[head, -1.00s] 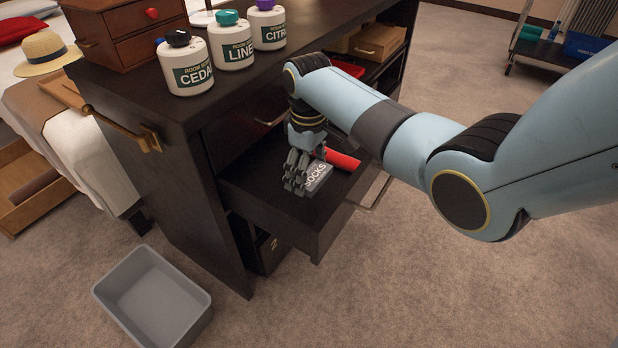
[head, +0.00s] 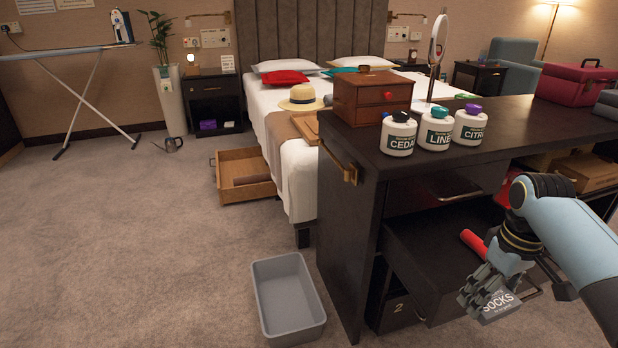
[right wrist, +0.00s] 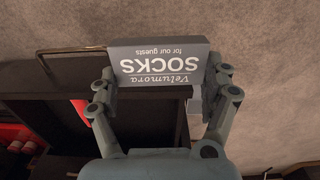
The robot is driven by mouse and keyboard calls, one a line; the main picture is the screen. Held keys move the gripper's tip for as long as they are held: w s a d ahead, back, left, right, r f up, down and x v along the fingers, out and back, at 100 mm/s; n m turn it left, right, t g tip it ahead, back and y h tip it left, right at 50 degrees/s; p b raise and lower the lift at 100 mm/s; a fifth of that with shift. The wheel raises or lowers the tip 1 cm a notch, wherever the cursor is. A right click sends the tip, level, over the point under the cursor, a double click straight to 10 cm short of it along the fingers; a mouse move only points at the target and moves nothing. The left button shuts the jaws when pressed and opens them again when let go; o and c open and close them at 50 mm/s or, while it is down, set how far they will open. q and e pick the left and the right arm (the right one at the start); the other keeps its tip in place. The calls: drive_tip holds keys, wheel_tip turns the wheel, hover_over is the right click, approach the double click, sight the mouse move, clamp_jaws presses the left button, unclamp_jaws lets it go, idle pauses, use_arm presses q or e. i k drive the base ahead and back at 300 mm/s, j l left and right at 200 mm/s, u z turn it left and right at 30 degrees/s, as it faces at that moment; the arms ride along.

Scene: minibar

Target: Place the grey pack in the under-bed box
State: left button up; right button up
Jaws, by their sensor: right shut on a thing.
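The grey pack (head: 503,304), labelled SOCKS, is held by my right gripper (head: 484,293) in front of the dark cabinet's open drawer. In the right wrist view the pack (right wrist: 158,65) sits between the two fingers, its label upside down. The under-bed box (head: 248,193) is a wooden drawer pulled out at the left side of the bed. A dark brown rolled item (head: 253,180) lies in it. My left gripper is not in view.
The open cabinet drawer (head: 432,275) holds a red roll (head: 473,241). A grey bin (head: 290,318) stands on the floor left of the cabinet. Three jars, including the CEDAR jar (head: 398,134), stand on top. The carpet left of the bin is clear.

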sight(242, 174)
drive_tip(key=j+u, duration=0.1)
drive_tip(key=u, duration=1.65)
drive_tip(key=i+j, duration=0.1)
drive_tip(key=i, duration=0.5)
drive_tip(key=i+j, duration=0.15)
drive_tip(key=i, duration=0.5)
drive_tip(key=i+j, duration=0.1)
drive_tip(key=i, duration=0.5)
drive_tip(key=i+l+z, duration=0.3)
drive_tip(key=i+z, duration=0.15)
drive_tip(key=i, duration=0.6)
drive_tip(key=i+j+z, duration=0.1)
drive_tip(key=i+z, duration=0.3)
drive_tip(key=i, duration=0.65)
